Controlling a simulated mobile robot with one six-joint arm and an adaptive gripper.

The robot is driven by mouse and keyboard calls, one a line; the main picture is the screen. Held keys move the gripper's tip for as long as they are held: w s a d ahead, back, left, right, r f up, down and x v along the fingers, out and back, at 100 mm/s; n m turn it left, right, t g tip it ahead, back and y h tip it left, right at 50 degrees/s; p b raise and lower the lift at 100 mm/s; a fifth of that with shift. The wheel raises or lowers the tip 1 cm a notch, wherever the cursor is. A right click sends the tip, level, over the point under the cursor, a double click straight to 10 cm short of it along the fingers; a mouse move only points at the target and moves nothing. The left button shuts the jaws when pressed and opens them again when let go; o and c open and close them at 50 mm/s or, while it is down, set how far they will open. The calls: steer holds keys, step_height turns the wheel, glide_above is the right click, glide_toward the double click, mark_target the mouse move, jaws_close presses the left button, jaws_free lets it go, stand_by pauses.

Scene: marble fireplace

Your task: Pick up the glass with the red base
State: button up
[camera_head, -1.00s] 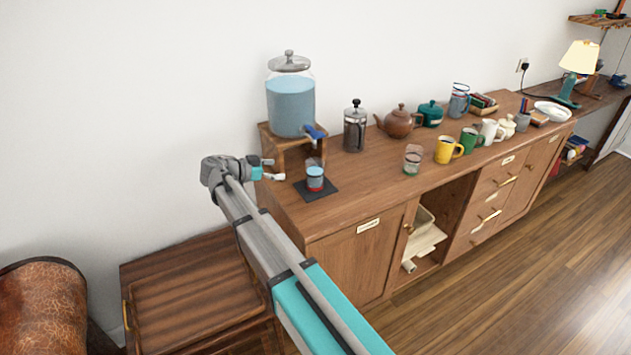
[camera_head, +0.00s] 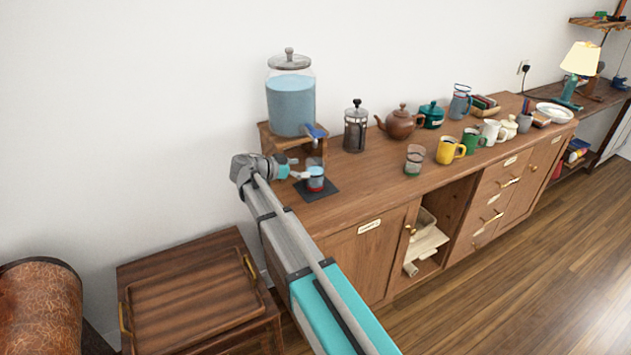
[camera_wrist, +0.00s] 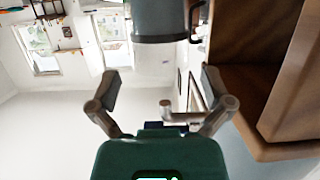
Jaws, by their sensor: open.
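The glass with the red base (camera_head: 315,180) stands upright on a dark square mat (camera_head: 328,192) at the sideboard's left end, partly filled with blue liquid. My gripper (camera_head: 299,168) is open and empty just left of the glass, its fingers pointing at it. In the wrist view my open fingers (camera_wrist: 160,92) spread on both sides. Beyond them a grey-blue cylinder with a clear part (camera_wrist: 155,60) is cut off by the top edge; it looks like the glass, seen upside down. No red base shows there, and contact cannot be told.
A drink dispenser (camera_head: 291,105) on a wooden stand (camera_head: 275,146) rises behind the glass, its blue tap close above. A French press (camera_head: 355,128), another glass (camera_head: 413,160) and a yellow mug (camera_head: 446,151) stand to the right. The sideboard front between mat and second glass is clear.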

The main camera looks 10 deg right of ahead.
mark_target(307, 169)
steer(key=shift+d, duration=0.15)
steer(key=b+x, duration=0.1)
steer(key=x, duration=0.3)
steer(key=shift+f+b, duration=0.35)
steer(key=shift+b, duration=0.05)
steer(key=shift+w+d, duration=0.2)
steer(key=shift+d, duration=0.2)
steer(key=c, duration=1.1)
steer(key=shift+r, duration=0.15)
step_height(307, 169, up, 3)
steer(key=p, duration=0.3)
steer(key=shift+r+p, duration=0.15)
steer(key=shift+p, duration=0.15)
steer(key=s+a, duration=0.2)
steer(key=a, duration=0.6)
steer(key=s+a, duration=0.3)
steer(key=a, duration=0.6)
steer(key=shift+s, duration=0.25)
